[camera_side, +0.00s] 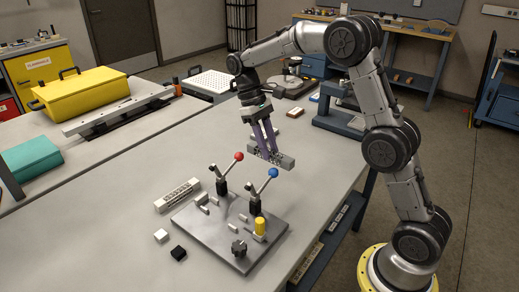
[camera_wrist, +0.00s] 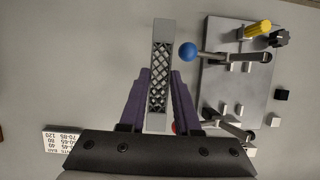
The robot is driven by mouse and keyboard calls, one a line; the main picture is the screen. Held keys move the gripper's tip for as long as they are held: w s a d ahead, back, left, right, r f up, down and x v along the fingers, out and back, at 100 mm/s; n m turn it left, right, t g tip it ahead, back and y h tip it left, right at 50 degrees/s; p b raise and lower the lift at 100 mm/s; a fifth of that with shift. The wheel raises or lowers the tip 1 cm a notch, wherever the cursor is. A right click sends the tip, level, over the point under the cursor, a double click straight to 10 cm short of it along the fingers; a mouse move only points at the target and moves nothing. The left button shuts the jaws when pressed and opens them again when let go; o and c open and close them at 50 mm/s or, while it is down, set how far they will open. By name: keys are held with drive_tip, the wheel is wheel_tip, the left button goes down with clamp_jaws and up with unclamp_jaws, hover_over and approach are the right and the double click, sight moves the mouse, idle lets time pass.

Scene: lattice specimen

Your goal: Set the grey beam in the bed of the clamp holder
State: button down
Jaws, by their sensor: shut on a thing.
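The grey beam (camera_side: 273,155), with a lattice middle and solid ends, is held in the air above the table. It also shows in the wrist view (camera_wrist: 160,75), running lengthwise between the fingers. My gripper (camera_side: 267,146) has purple fingers shut on the beam near its middle. The clamp holder (camera_side: 228,226) is a grey plate on the table, below and in front of the gripper in the side view. It carries small upright blocks, a red-knobbed lever (camera_side: 238,157), a blue-knobbed lever (camera_side: 273,173), a yellow cylinder (camera_side: 260,226) and a dark knob (camera_side: 239,248). The beam is apart from the holder.
A white labelled block (camera_side: 177,196) lies left of the holder. A white cube (camera_side: 161,236) and a black cube (camera_side: 178,253) sit at its front left. A yellow case (camera_side: 80,93) and a teal box (camera_side: 30,158) stand farther left.

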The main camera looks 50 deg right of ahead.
drive_tip(key=w+a+r, duration=0.1)
drive_tip(key=a+r, duration=0.2)
drive_tip(key=a, duration=0.6)
drive_tip(key=w+a+r, duration=0.1)
drive_tip(key=a+r, duration=0.1)
drive_tip(key=a, duration=0.7)
drive_tip(key=shift+d+f, duration=0.2)
drive_tip(key=shift+f, duration=1.7)
drive_tip(key=shift+d+f, duration=0.15)
drive_tip(key=shift+f, duration=1.7)
drive_tip(key=shift+d+f, duration=0.2)
drive_tip(key=shift+f, duration=1.7)
drive_tip(key=c, duration=1.1)
unclamp_jaws()
drive_tip(key=shift+c, duration=0.2)
clamp_jaws()
drive_tip(key=shift+s+f, duration=0.1)
